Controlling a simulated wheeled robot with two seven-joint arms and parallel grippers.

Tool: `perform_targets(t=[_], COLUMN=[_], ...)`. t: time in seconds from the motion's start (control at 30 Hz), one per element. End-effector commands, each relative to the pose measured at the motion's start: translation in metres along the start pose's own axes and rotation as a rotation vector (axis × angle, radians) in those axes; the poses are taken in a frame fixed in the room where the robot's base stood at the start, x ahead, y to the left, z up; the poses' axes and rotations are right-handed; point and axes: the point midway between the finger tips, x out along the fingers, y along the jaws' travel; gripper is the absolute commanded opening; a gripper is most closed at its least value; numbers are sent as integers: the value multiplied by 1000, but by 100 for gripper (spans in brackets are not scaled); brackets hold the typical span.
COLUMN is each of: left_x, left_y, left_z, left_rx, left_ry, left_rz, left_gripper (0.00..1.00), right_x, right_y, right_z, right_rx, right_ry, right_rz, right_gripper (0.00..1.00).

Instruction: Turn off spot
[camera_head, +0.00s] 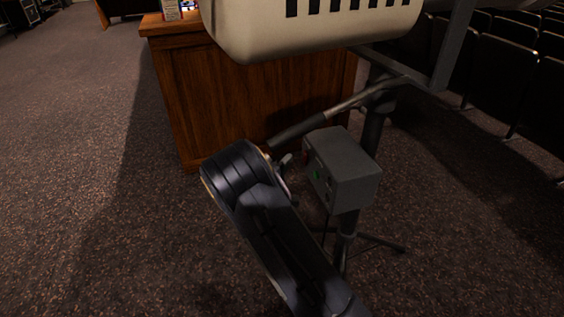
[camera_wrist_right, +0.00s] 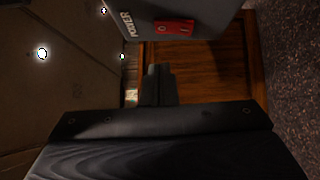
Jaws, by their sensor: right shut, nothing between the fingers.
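The spot (camera_head: 315,35) is a big cream lamp housing with dark slots, at the top of the head view, on a dark stand (camera_head: 345,240). In the wrist view the box (camera_wrist_right: 205,12) shows the word POWER beside the red switch (camera_wrist_right: 173,27). My right gripper (camera_head: 284,170) is just left of that face, partly hidden by my arm. Its shut, empty fingers (camera_wrist_right: 157,80) appear below the switch, apart from it in the picture. My left gripper is out of view.
A wooden desk (camera_head: 235,110) stands behind the box and my gripper. A handle bar (camera_head: 320,120) from the spot passes above the box. Rows of dark seats (camera_head: 505,80) stand at the right. Carpet (camera_head: 80,200) on the left is clear.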

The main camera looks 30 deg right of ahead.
Motion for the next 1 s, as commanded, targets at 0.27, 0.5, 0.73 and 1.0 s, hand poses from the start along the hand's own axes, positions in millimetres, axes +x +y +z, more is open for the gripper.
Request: perform_targets(t=[0.27, 0.5, 0.73, 1.0], left_x=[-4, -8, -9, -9], left_y=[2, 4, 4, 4], left_z=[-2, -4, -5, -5], left_rx=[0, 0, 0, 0], left_ry=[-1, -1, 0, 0], left_rz=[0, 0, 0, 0], left_gripper=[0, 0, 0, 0], right_x=[-42, -80, -99, -100], right_y=[6, 11, 13, 13], right_z=[-2, -2, -1, -1], right_rx=[-1, 0, 1, 0], right_ry=[6, 6, 4, 3], right_rz=[-2, -1, -1, -1], right_gripper=[0, 0, 0, 0])
